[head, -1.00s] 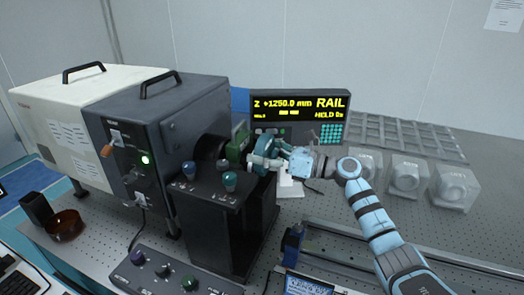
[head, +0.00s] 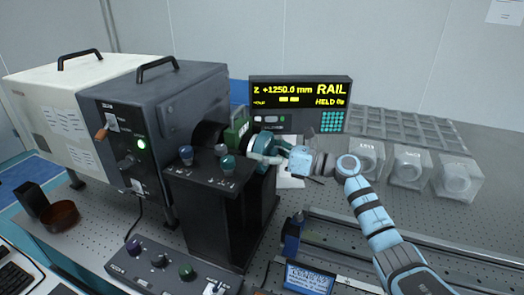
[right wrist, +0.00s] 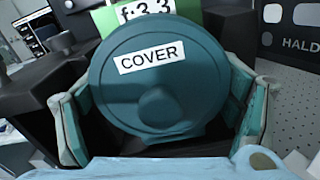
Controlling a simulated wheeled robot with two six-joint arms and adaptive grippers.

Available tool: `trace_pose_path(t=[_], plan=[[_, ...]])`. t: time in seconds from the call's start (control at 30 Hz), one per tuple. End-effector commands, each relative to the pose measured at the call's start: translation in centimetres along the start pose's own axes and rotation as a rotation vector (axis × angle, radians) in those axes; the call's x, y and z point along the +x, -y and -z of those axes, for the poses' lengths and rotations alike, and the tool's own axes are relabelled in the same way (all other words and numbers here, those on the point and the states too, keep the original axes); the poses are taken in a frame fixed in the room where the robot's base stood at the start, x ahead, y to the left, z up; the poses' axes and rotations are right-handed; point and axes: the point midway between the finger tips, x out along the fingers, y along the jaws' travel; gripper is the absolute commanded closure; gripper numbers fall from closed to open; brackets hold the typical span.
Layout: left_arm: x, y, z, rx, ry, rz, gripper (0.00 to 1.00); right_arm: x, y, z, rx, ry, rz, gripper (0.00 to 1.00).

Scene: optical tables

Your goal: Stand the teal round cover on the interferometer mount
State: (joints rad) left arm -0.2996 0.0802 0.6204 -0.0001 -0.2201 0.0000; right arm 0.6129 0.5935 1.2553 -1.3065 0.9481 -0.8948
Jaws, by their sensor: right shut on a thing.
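The teal round cover (right wrist: 125,95) faces the right wrist camera upright, with a white "COVER" label and a round knob. My right gripper (right wrist: 162,92) is shut on it, its pads against the left and right sides of the rim. In the head view the gripper (head: 268,148) holds the cover beside the upper right end of the black mount (head: 205,215), which has several knobs on top. A green plate (right wrist: 164,10) marked "f:3.3" stands behind the cover. Whether the cover's foot touches the mount cannot be told. My left gripper is not in view.
A dark instrument box (head: 190,95) stands left of the mount. A display (head: 300,103) reading "RAIL" is behind my gripper. Clear cases (head: 408,168) and a grey rack (head: 410,128) stand right. A knob panel (head: 172,266) and a rail (head: 365,250) lie in front.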

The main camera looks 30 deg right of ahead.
Motion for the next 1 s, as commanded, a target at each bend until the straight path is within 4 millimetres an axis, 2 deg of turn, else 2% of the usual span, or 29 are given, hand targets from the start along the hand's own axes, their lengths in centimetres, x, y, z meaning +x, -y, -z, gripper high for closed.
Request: trace_pose_path(t=[0.4, 0.43, 0.5, 1.0], plan=[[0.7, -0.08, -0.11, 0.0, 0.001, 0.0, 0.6, -0.01, 0.17, 0.66, 0.0, 0.001, 0.0, 0.5], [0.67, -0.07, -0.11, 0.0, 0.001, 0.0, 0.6, -0.01, 0.17, 0.63, 0.0, 0.001, 0.0, 0.12], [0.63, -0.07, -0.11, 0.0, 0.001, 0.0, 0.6, -0.01, 0.16, 0.59, 0.0, 0.001, 0.0, 0.01], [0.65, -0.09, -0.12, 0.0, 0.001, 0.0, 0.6, -0.11, 0.19, 0.65, 0.0, -0.001, 0.001, 0.0]])
